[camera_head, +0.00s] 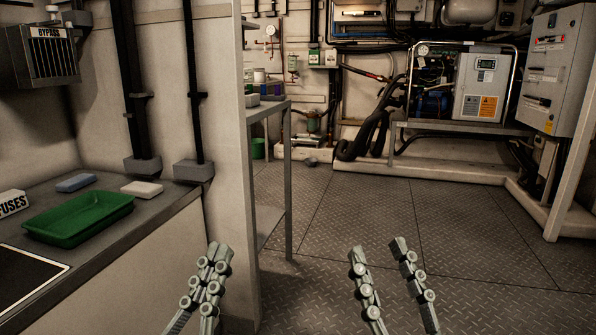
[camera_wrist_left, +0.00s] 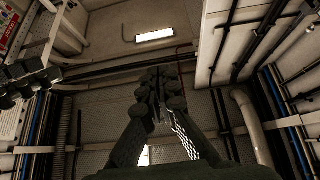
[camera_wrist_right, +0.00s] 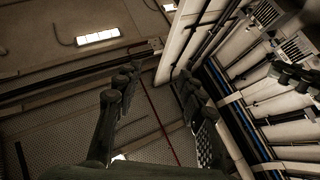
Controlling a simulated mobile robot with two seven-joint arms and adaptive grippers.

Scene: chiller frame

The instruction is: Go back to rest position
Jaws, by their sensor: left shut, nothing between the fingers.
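My left gripper (camera_head: 216,254) is at the lower left of the middle in the head view, its fingers together with nothing between them. It stands in front of the end of the counter, apart from it. In the left wrist view its fingers (camera_wrist_left: 160,80) also meet, pointing toward the ceiling. My right gripper (camera_head: 378,248) is at the lower middle of the head view, over the open floor. Its two fingers are spread apart and empty. In the right wrist view the fingers (camera_wrist_right: 155,80) show a wide gap with only the ceiling and wall behind.
Chiller equipment (camera_head: 484,88) is at the back right. The metal floor (camera_head: 340,215) is clear.

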